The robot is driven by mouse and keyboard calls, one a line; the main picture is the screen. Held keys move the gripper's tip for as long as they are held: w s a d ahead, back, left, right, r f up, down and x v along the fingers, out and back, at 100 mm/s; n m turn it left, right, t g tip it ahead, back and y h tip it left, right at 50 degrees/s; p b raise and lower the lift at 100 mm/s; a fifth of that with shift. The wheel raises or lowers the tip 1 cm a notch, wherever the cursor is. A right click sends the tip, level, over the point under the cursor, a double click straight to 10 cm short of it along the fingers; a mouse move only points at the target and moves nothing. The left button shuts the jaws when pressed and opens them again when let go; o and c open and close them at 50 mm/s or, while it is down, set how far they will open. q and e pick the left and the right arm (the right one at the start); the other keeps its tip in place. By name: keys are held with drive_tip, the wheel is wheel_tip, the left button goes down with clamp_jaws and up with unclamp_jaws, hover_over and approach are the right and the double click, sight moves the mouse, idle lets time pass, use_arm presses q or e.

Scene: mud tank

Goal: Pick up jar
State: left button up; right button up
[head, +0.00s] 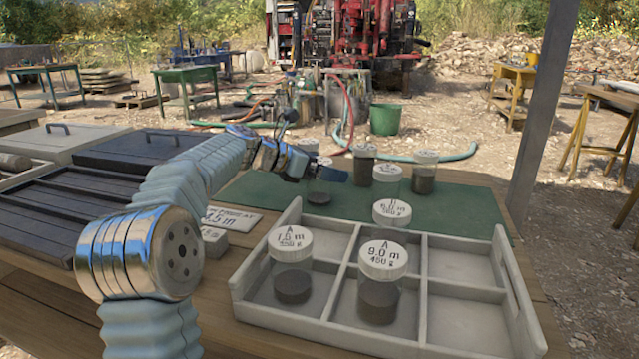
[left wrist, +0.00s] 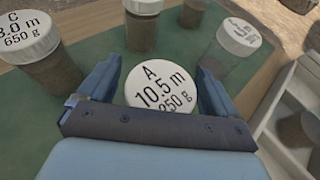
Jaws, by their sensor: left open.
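My left gripper (head: 320,174) is open above the green mat. A clear jar (head: 319,194) with dark contents at the bottom stands below it, its lid mostly hidden by the gripper in the head view. In the left wrist view my left gripper (left wrist: 156,72) has its two fingers on either side of a white lid (left wrist: 155,90) marked A, 10.5 m, 250 g. I cannot tell whether the fingers touch it. Other lidded jars stand nearby on the mat, such as a dark one (head: 364,168) and one (head: 424,176) at the right. My right gripper is not in view.
A grey compartment tray (head: 468,325) in front holds jars marked A 7.5 m (head: 292,270) and A 9.0 m (head: 380,285), with another lidded jar behind (head: 392,212). Its right compartments look empty. Label blocks (head: 232,218) lie left of the tray. A post (head: 545,110) rises at the right.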

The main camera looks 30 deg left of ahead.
use_arm(q)
drive_tip(key=shift+w, duration=0.1)
drive_tip(key=c, duration=1.2)
